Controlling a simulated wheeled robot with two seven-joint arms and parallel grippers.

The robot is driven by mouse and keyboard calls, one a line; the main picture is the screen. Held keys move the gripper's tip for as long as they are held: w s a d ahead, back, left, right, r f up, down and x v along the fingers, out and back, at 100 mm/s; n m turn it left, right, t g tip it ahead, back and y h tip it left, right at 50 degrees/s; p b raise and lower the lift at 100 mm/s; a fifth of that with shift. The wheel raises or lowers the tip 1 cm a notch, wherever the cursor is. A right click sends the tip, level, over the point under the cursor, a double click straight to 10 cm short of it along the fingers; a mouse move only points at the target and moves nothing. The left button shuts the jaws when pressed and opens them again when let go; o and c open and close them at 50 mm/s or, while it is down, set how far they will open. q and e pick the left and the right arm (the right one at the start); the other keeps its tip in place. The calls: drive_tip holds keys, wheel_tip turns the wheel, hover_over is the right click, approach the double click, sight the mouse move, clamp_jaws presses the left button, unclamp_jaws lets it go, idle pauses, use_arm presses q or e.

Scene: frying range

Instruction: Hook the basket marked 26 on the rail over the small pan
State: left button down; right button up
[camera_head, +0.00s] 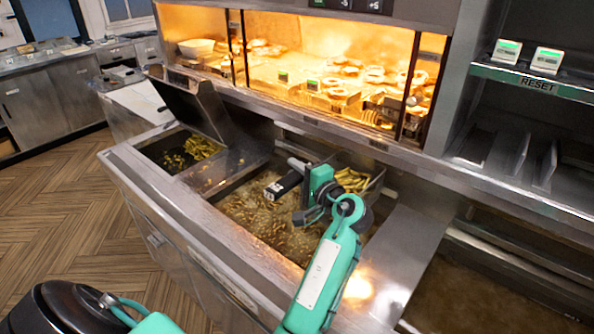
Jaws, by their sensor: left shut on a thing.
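My left gripper (299,184) is over the middle frying pan (262,222), shut on what looks like the dark handle (281,187) of a wire basket. The basket (373,184) holds yellow-green fries and sits at the back right of that pan, partly hidden behind my wrist. I cannot read a number on it. A smaller pan (150,152) with dark oil and some fries is to the left, beside a tilted dark panel (195,108). The rail cannot be made out clearly. My right gripper is not in view.
The middle pan's oil bubbles with loose fries. A lit warming cabinet (300,55) with food stands behind. A steel ledge (405,245) separates the middle pan from a wide brown pan (470,290) at right. Two small timers (507,51) sit on the right shelf. Floor is clear at left.

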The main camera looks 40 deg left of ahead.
use_arm(q)
drive_tip(key=shift+f, duration=0.15)
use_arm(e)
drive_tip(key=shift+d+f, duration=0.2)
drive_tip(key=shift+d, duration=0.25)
use_arm(q)
drive_tip(key=c, duration=1.2)
unclamp_jaws()
drive_tip(key=shift+o, duration=0.2)
drive_tip(key=shift+f, duration=0.1)
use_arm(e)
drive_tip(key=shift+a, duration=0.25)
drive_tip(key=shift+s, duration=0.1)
